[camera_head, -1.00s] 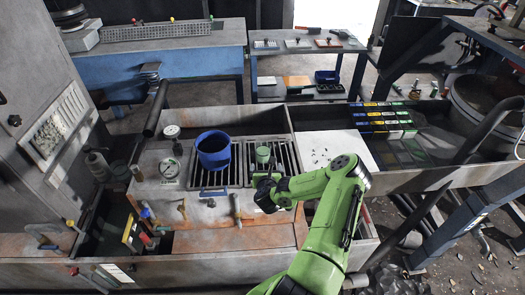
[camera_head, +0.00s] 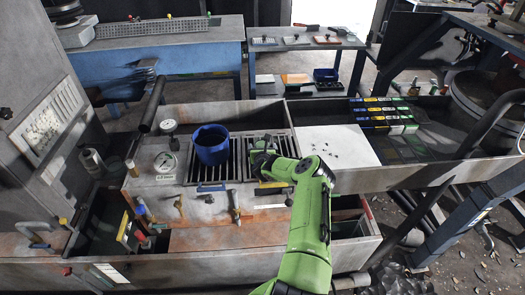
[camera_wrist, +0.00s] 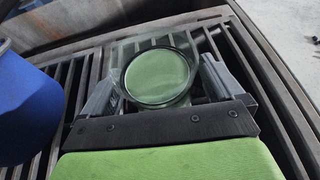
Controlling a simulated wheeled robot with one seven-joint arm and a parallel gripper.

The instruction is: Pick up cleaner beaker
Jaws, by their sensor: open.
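The cleaner beaker (camera_wrist: 157,75) is a clear round vessel with green content, seen from above in the wrist view. It stands on a slatted metal grate. My gripper (camera_wrist: 155,88) is open, with one finger on the left of the beaker and the other on its right. I cannot tell whether the fingers touch it. In the head view my gripper (camera_head: 263,150) is over the right grate and mostly hides the beaker.
A blue bucket (camera_head: 212,146) stands on the left grate, close to my gripper; it also shows in the wrist view (camera_wrist: 28,105). A pale flat plate (camera_head: 340,147) lies to the right. Gauges (camera_head: 166,161) and valve handles line the left and front.

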